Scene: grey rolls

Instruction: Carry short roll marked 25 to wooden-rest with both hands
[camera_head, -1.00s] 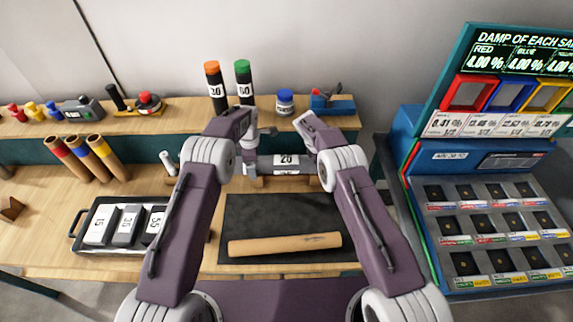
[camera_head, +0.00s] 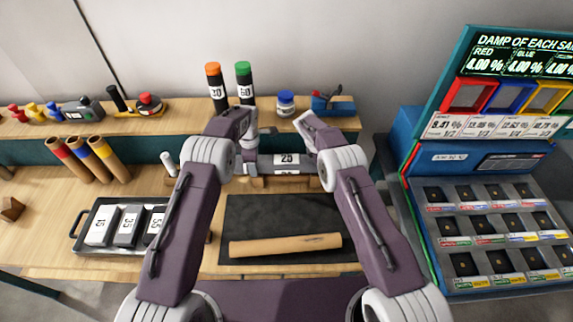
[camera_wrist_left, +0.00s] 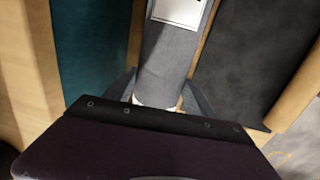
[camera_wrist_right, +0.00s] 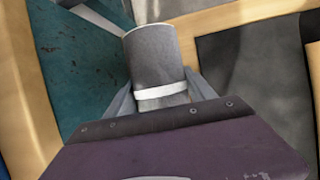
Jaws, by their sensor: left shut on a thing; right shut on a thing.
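The short grey roll marked 25 (camera_head: 287,159) lies level across the space between my two grippers. My left gripper (camera_head: 247,163) is shut on its left end, and my right gripper (camera_head: 318,162) is shut on its right end. The left wrist view shows the grey roll (camera_wrist_left: 168,62) with part of its white label. The right wrist view shows its other end (camera_wrist_right: 153,55) with a white band. The wooden rest (camera_head: 288,183) shows just below the roll, partly hidden; I cannot tell whether they touch.
A black mat (camera_head: 290,215) with a long wooden rolling pin (camera_head: 285,245) lies in front. A tray (camera_head: 80,232) of numbered blocks is at left. Bottles marked 30 (camera_head: 216,90) and 40 (camera_head: 244,85) stand on the back shelf. A blue sample machine (camera_head: 430,170) stands at right.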

